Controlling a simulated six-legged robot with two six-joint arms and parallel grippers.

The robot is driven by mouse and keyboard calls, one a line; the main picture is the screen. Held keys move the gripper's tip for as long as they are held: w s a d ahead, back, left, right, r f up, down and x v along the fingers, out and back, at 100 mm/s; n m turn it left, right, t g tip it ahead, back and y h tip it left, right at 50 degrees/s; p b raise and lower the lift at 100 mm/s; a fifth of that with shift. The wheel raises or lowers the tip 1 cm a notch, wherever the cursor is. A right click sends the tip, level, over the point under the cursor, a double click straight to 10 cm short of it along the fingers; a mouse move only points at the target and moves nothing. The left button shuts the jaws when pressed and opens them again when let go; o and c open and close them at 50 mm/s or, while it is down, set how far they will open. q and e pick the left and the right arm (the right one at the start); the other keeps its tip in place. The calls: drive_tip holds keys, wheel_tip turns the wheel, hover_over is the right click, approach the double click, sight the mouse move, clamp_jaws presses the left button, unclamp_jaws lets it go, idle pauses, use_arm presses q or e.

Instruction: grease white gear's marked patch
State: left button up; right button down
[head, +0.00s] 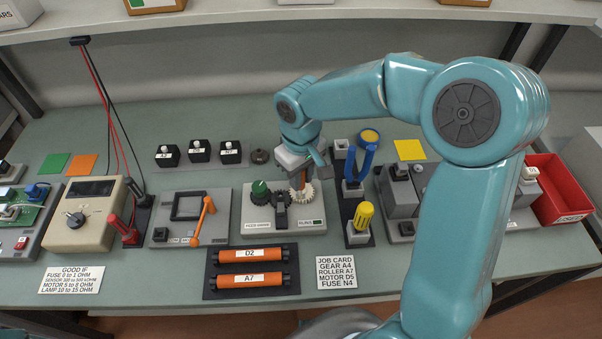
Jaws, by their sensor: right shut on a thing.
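The white gear (306,194) sits on the right of a grey gear unit (285,226), beside dark gears and a green knob (260,188). My right gripper (303,166) is right above the white gear, pointing down. It is shut on a slim orange-brown thing (298,181), perhaps a brush, whose lower end reaches the gear's face or just above it. I cannot tell if they touch. The marked patch cannot be made out; the gripper and the held thing partly cover the gear. My left gripper is not in view.
Orange rollers (251,281) lie in front. A crank unit (187,219) stands left, a red bin (565,188) far right.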

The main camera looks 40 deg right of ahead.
drive_tip(key=shift+w+d, duration=0.25)
drive_tip(key=shift+s+a, duration=0.2)
drive_tip(key=shift+a, duration=0.05)
drive_tip(key=shift+w+d, duration=0.25)
drive_tip(key=shift+d, duration=0.05)
drive_tip(key=shift+s+a, duration=0.25)
drive_tip(key=shift+w+d, duration=0.2)
drive_tip(key=shift+s+a, duration=0.25)
drive_tip(key=shift+w+d, duration=0.3)
drive_tip(key=shift+s+a+b, duration=0.3)
drive_tip(key=shift+w+d, duration=0.3)
drive_tip(key=shift+r, duration=0.1)
idle(0.3)
